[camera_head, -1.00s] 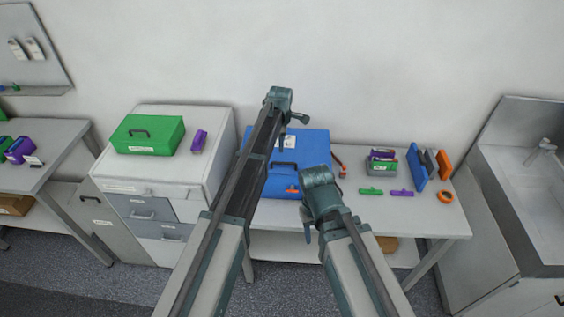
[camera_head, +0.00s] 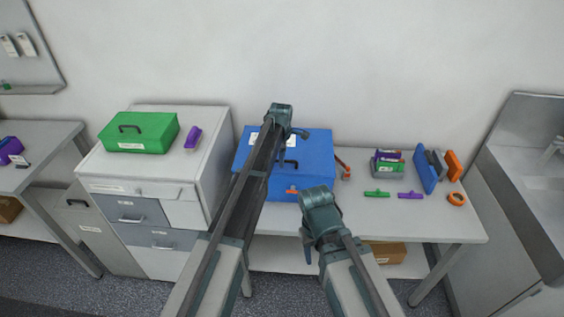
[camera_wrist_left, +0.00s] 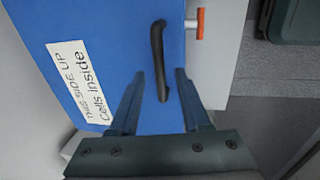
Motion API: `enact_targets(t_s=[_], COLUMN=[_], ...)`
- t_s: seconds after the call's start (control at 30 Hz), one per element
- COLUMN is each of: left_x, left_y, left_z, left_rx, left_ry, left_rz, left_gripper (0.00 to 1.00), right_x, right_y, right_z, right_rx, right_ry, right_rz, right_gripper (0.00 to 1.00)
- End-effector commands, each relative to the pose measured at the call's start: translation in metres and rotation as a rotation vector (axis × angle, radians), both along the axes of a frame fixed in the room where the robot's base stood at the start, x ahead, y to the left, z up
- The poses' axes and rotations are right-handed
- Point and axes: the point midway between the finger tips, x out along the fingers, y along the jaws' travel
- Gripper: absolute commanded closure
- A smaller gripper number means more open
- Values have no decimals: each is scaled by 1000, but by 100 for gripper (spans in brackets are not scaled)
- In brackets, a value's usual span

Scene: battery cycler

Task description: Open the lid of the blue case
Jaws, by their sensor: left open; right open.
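The blue case (camera_head: 318,150) stands on the table with its lid closed. Its dark handle (camera_head: 290,164) is on the lid. My left gripper (camera_head: 296,138) is above the lid, partly covering it in the head view. In the left wrist view the open left gripper (camera_wrist_left: 160,72) has one finger on each side of the handle (camera_wrist_left: 157,50); I cannot tell whether they touch it. A white label (camera_wrist_left: 80,85) reads "THIS SIDE UP Cells Inside". An orange-ended latch (camera_wrist_left: 200,24) shows at the case's edge. My right gripper (camera_head: 306,245) is open, empty and in front of the case.
A green case (camera_head: 140,140) and a purple item (camera_head: 193,137) sit on the drawer cabinet at left. Right of the blue case are a grey bin (camera_head: 386,165), green and purple pieces, a blue panel (camera_head: 426,172) and an orange ring (camera_head: 456,199). A sink is at far right.

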Motion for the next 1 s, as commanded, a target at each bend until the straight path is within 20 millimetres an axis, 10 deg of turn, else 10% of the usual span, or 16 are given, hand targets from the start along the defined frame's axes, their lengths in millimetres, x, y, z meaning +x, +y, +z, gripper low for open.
enact_targets(t_s=[0.2, 0.47, 1.0], left_x=[0, 0, 0], left_y=[0, 0, 0], left_z=[1, 1, 1], left_rx=[0, 0, 0], left_ry=[0, 0, 0], left_rz=[0, 0, 0], left_gripper=[55, 100, 100], right_x=[0, 0, 0], right_y=[0, 0, 0], right_z=[1, 1, 1], right_rx=[0, 0, 0], right_ry=[0, 0, 0], right_rz=[0, 0, 0], right_gripper=[50, 50, 50])
